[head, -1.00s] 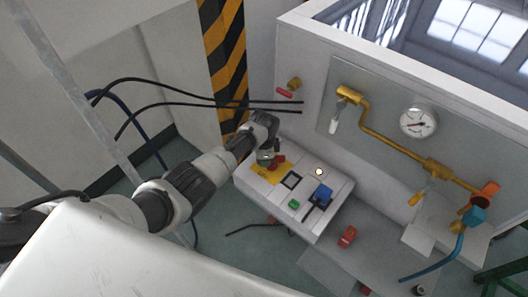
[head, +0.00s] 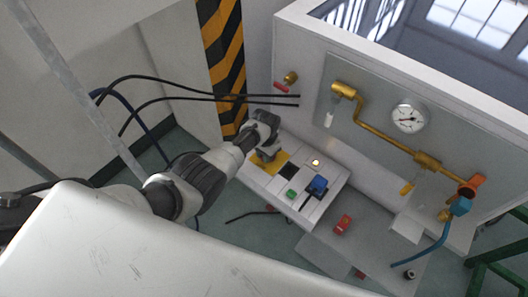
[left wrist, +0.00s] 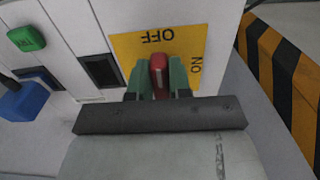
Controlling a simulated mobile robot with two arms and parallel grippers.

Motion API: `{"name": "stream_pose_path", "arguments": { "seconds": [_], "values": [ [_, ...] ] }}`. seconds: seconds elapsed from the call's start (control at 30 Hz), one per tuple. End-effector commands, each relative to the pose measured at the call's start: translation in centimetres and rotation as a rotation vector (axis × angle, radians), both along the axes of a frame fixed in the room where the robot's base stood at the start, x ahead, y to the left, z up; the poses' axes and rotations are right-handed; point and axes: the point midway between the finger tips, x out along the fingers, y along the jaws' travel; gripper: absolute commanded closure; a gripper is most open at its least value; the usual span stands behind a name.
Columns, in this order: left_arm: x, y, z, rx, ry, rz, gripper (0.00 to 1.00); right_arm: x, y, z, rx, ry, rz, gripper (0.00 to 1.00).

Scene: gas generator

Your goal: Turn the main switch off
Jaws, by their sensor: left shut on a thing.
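The main switch is a red handle (left wrist: 158,78) on a yellow plate (left wrist: 127,46) in the left wrist view. The plate bears the words OFF and ON, seen turned round. The handle lies in line with OFF, and ON is to its right. My left gripper (left wrist: 158,82) has its green fingers on both sides of the handle and is shut on it. In the head view my left gripper (head: 266,156) is at the far left end of the control box (head: 312,209) and hides the handle; part of the yellow plate (head: 281,160) shows. My right gripper is not in view.
On the box are a dark display (head: 288,171), a green button (head: 292,194), a blue switch (head: 318,184) and a lit lamp (head: 315,162). A panel with a gauge (head: 409,118) and yellow pipe stands behind. Black cables (head: 200,96) run behind my left arm.

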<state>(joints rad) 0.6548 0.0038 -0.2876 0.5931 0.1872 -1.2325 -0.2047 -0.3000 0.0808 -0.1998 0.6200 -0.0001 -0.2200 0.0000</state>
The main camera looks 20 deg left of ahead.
Motion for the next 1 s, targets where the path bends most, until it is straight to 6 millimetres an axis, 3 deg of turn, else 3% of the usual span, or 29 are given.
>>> {"name": "stream_pose_path", "arguments": {
  "seconds": [0.6,0.63,0.77,1.0],
  "values": [
    [0.03,-0.04,0.08,-0.001,0.0,0.044,1.0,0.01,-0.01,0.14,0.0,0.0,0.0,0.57],
    [0.03,-0.04,0.08,0.0,0.0,0.044,0.76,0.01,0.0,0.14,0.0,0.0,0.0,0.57],
    [0.01,-0.06,0.06,0.0,0.0,0.041,0.56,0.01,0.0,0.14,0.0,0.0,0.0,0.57],
    [-0.01,-0.09,0.04,0.0,0.0,0.039,0.55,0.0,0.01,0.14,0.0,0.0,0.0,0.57]
  ]
}}
